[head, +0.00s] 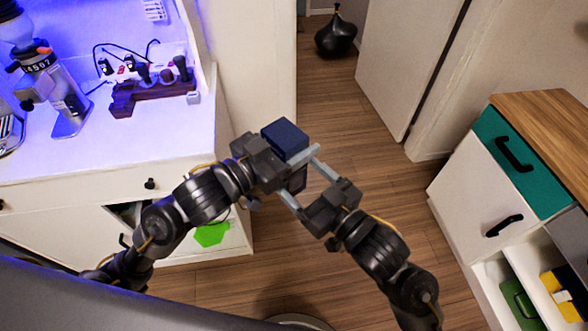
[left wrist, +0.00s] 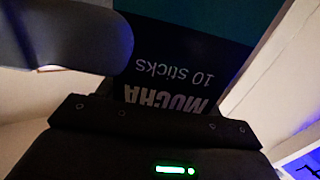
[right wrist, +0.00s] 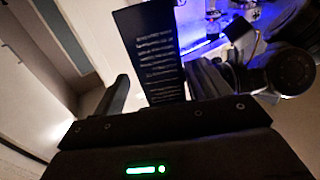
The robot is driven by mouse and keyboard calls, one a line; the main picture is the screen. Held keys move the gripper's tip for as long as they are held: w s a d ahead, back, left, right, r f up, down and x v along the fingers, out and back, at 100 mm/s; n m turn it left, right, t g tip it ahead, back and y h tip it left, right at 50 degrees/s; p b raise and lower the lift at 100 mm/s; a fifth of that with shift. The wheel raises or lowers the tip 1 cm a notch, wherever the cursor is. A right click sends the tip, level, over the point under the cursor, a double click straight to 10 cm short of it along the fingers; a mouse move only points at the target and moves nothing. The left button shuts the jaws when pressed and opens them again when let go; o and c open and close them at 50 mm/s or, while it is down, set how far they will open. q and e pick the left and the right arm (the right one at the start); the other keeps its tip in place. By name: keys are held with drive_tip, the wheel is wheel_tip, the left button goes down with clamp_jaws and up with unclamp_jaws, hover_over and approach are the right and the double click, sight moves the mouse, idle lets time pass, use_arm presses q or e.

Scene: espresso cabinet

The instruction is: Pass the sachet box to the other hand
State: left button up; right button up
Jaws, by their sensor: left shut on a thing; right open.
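The sachet box (head: 285,137) is dark blue and held in the air in the middle of the head view. My left gripper (head: 292,157) is shut on it.
A white counter (head: 150,135) at left carries a coffee grinder (head: 62,95) and a dark wooden stand (head: 150,92). A cabinet with a wooden top (head: 548,120) stands at right. A dark vase (head: 337,36) is on the floor at the back. Open floor lies between.

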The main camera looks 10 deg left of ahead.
drive_tip(key=shift+x, duration=1.45)
drive_tip(key=c, duration=1.1)
use_arm(q)
drive_tip(key=o, duration=1.1)
